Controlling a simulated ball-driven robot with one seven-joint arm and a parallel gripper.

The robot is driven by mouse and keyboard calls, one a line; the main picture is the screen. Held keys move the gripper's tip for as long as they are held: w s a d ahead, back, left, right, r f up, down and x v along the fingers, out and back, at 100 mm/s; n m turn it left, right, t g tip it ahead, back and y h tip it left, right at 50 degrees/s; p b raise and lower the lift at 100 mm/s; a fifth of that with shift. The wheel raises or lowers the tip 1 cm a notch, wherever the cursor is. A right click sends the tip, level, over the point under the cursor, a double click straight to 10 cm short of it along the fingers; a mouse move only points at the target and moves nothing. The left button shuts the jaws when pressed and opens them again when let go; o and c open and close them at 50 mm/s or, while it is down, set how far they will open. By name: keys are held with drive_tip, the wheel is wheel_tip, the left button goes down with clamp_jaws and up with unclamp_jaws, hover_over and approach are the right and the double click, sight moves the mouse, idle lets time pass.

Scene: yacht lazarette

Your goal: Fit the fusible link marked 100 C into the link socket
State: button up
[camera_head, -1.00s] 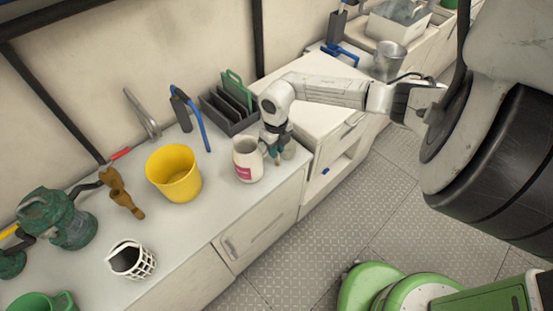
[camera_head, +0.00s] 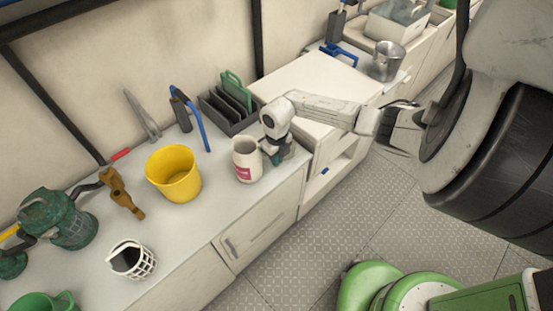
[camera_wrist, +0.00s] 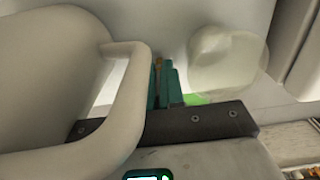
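My gripper (camera_head: 281,156) is low over the front right end of the grey counter, right beside a white mug with a pink label (camera_head: 246,163). In the wrist view the mug's handle (camera_wrist: 128,100) covers part of the view in front of the teal fingers (camera_wrist: 163,84). The fingers look close together, with a thin brownish strip between them; I cannot tell what it is or whether it is held. A pale translucent rounded thing (camera_wrist: 227,62) is just right of the fingers. I cannot make out a link marked 100 C or the link socket.
A yellow bucket (camera_head: 173,177) stands left of the mug. A dark slotted rack (camera_head: 228,110) with a green item is behind it. A white basket (camera_head: 131,261), brown fitting (camera_head: 120,190) and green pump-like unit (camera_head: 60,218) are further left. A raised white top (camera_head: 310,85) is right.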

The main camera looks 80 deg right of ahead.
drive_tip(key=shift+r, duration=0.1)
clamp_jaws()
drive_tip(key=shift+r, duration=0.3)
wheel_tip(320, 180, up, 9)
drive_tip(key=shift+r, duration=0.15)
